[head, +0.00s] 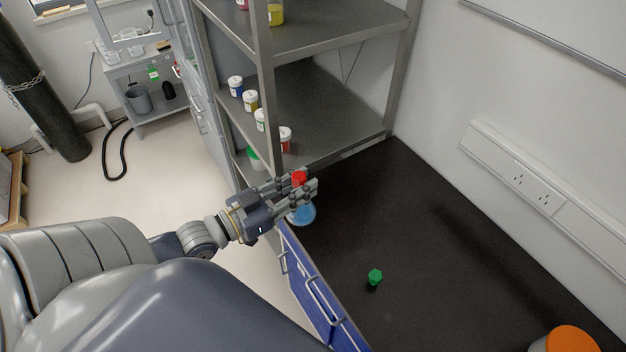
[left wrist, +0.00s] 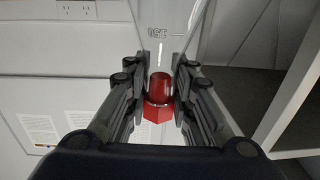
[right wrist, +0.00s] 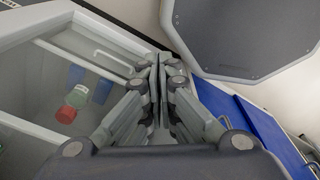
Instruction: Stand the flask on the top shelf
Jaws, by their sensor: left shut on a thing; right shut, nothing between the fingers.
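The flask (head: 302,214), clear with blue liquid and a red stopper (head: 299,177), is at the left edge of the black counter. My left gripper (head: 307,188) is shut on it around the neck, just below the stopper. In the left wrist view the red stopper (left wrist: 160,88) sits between the fingers (left wrist: 159,75), with the clear marked glass (left wrist: 165,22) beyond. I cannot tell whether its base touches the counter. The steel shelf unit stands behind; its highest visible shelf (head: 345,28) holds a yellow-labelled jar. My right gripper (right wrist: 160,70) is shut and empty, outside the head view.
A lower shelf (head: 335,105) has several small jars along its left side. A green stopper (head: 375,277) lies on the black counter (head: 440,255); an orange lid (head: 570,341) is at the near right. Blue drawers (head: 318,297) with handles are below the counter edge.

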